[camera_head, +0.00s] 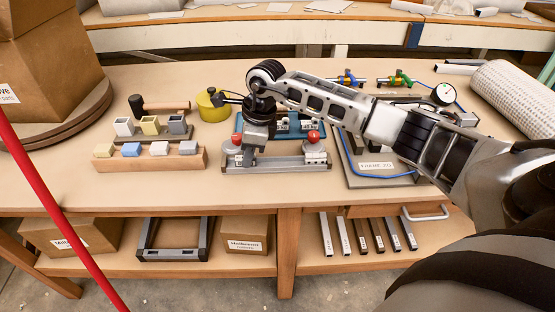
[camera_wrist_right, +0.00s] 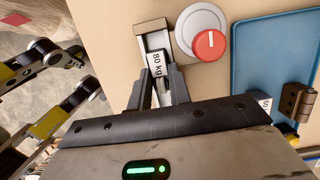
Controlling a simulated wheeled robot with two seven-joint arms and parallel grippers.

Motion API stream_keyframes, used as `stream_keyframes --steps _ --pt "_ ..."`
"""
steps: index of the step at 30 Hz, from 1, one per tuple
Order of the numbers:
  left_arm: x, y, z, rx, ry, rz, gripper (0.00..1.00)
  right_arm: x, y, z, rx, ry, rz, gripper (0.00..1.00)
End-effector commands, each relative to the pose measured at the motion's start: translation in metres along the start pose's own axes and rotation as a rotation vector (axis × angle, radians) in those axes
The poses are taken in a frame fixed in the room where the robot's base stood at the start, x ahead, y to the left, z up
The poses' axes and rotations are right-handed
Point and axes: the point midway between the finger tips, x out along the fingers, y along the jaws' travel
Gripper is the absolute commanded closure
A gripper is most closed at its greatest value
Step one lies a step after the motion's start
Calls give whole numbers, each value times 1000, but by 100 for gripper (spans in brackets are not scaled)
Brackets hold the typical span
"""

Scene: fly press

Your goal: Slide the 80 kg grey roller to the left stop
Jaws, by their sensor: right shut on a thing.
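The grey roller (camera_wrist_right: 157,66), with a white label reading 80 kg, sits in a light metal track (camera_head: 283,164) on the bench. My right gripper (camera_head: 248,156) reaches down over the left part of the track. In the right wrist view its two dark fingers (camera_wrist_right: 159,88) are shut on the roller, one on each side. In the head view the gripper hides the roller.
A red knob (camera_wrist_right: 209,45) on a pale disc stands close beside the track end. A second red knob (camera_head: 313,136) stands at the track's right. A blue tray (camera_wrist_right: 270,70) lies behind. A wooden block holder (camera_head: 150,162) stands left.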

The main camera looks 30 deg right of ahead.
Motion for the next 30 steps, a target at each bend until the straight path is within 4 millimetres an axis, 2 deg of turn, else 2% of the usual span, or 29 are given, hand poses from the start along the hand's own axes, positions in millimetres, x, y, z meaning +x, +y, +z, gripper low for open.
stream_keyframes --steps 10,21,22,24,29,30 --pt "0 0 1 0 0 0 67 1 0 2 -1 -1 0 96" --pt "4 -1 5 0 2 0 67 6 0 20 0 -1 0 96" --pt "3 0 4 0 2 0 67 5 0 18 1 0 0 72" --pt "3 0 4 0 2 0 67 5 0 18 1 0 0 55" --pt "3 0 4 0 2 0 67 5 0 18 1 0 0 55" --pt "3 0 4 0 2 0 67 5 0 18 1 0 0 58"
